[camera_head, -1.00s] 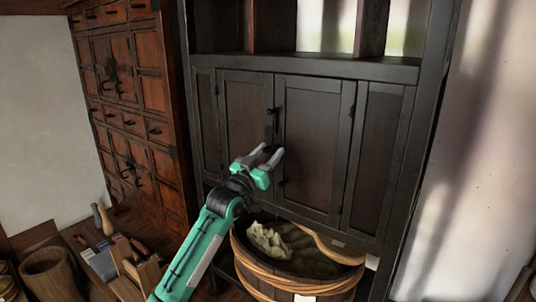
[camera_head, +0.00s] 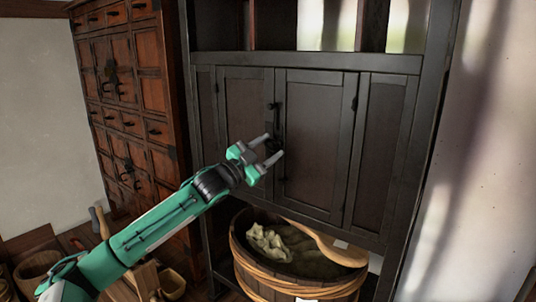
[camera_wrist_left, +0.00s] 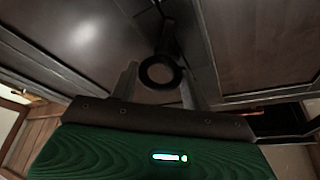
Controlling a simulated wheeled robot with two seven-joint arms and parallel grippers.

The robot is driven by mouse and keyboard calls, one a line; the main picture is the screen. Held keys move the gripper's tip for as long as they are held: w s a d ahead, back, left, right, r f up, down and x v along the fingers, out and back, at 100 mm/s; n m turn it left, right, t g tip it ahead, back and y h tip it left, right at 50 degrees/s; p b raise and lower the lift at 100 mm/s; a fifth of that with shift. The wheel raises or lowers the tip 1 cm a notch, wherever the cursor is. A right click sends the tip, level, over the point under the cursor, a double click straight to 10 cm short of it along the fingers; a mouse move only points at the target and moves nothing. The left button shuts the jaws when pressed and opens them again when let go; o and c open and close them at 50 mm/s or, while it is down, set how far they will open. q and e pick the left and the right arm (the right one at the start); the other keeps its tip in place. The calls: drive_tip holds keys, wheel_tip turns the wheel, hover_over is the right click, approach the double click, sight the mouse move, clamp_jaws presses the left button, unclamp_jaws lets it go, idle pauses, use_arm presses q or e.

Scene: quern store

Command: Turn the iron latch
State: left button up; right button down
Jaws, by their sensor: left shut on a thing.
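The iron latch (camera_wrist_left: 160,73) shows in the left wrist view as a dark ring-ended piece with a short bar behind it, in front of the dark cabinet doors. My left gripper (camera_head: 274,147) is at the seam between the two doors, with its fingers pointing to the upper right. In the wrist view its two fingers (camera_wrist_left: 158,87) stand on either side of the ring, and they are shut on the latch. In the head view the fingers partly hide the latch. The right cabinet door (camera_head: 317,140) and left cabinet door (camera_head: 243,108) look closed. My right gripper is not in view.
A wooden tub (camera_head: 300,292) with pale cloth (camera_head: 268,243) and a wooden paddle (camera_head: 325,243) stands below the doors. A reddish drawer chest (camera_head: 125,100) stands to the left. Small tools and wooden vessels lie at lower left.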

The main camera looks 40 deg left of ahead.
use_arm(q)
drive_tip(key=m+h, duration=0.1)
drive_tip(key=m, duration=0.1)
drive_tip(key=shift+m+g, duration=0.3)
drive_tip(key=shift+g, duration=0.1)
drive_tip(key=shift+r+m+g+h+p, duration=0.15)
drive_tip(key=shift+m+g+h+p, duration=0.2)
drive_tip(key=shift+m+p, duration=0.55)
drive_tip(key=m+p, duration=0.2)
drive_tip(key=m+g+p, duration=0.1)
drive_tip(key=p, duration=0.1)
drive_tip(key=m+g+p, duration=0.1)
drive_tip(key=m, duration=0.1)
drive_tip(key=shift+r+m+h+p, duration=0.25)
drive_tip(key=shift+m+p, duration=0.05)
drive_tip(key=shift+p, duration=0.1)
drive_tip(key=shift+f+m+g+p, duration=0.25)
drive_tip(key=shift+m+p, duration=0.75)
drive_tip(key=shift+p, duration=0.3)
drive_tip(key=shift+c, duration=0.2)
drive_tip(key=o, duration=1)
drive_tip(key=shift+s+f, duration=0.1)
drive_tip(key=shift+s, duration=0.15)
